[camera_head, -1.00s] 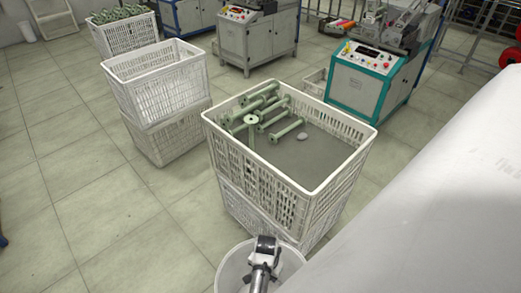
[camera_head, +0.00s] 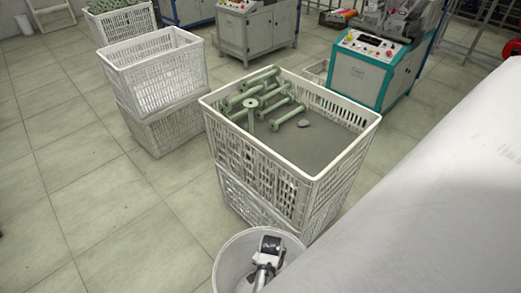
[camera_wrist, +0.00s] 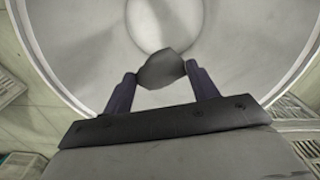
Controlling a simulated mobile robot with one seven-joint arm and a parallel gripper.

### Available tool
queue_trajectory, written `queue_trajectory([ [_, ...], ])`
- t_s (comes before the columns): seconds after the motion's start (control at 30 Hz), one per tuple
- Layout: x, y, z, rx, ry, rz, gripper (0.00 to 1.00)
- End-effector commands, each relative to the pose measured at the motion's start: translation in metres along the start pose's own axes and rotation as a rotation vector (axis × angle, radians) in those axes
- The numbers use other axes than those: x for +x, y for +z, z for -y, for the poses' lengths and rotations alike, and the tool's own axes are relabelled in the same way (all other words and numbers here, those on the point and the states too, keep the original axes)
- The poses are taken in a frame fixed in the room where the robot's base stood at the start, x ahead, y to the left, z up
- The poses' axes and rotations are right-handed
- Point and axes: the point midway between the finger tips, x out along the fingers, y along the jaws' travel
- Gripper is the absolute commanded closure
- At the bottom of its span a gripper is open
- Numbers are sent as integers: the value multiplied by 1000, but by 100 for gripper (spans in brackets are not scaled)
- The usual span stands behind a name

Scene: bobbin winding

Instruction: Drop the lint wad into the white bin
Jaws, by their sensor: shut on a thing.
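The lint wad (camera_wrist: 162,70) is a small grey lump between the two dark fingertips of my gripper (camera_wrist: 160,76) in the wrist view. My gripper is shut on it. Below it the round inside of the white bin (camera_wrist: 85,45) fills most of that view, so the wad is over the bin's opening. In the head view the white bin (camera_head: 228,262) stands at the bottom centre, and my gripper (camera_head: 270,245) is over its mouth. The held wad cannot be made out in the head view.
A white crate (camera_head: 290,160) on another crate stands just behind the bin, with several green bobbins (camera_head: 262,100) and a small grey lump (camera_head: 303,123) inside. Stacked crates (camera_head: 155,70) and machines (camera_head: 365,65) stand further back. Floor at left is clear.

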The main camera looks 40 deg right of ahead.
Motion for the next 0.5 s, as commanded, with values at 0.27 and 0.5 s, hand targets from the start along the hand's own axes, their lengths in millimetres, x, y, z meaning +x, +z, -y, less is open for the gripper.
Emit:
queue_trajectory([
  [0.27, -1, 0, 0, 0, 0, 0, 21],
  [0.5, -1, 0, 0, 0, 0, 0, 16],
])
